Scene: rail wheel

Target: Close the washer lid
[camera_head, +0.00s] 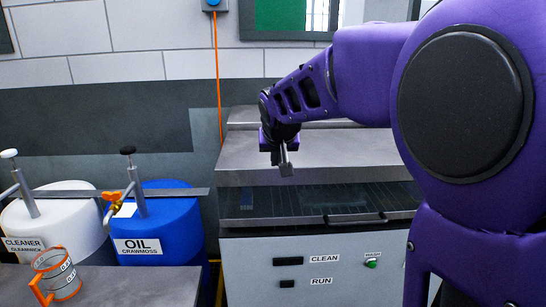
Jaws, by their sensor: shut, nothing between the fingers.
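The washer (310,245) is a grey cabinet with CLEAN and RUN labels and a green button on its front. Its metal lid (340,155) is partly raised, with a dark gap between its front edge and the basin (262,205). My gripper (286,168) is shut and empty, pointing down in front of or over the left-middle part of the lid. I cannot tell whether it touches the lid. My purple arm hides the lid's right side.
A blue OIL drum (165,225) and a white CLEANER drum (75,225) stand left of the washer. An orange-trimmed can (56,274) sits on a grey table (150,290) at the lower left. An orange cable (218,90) hangs on the wall behind.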

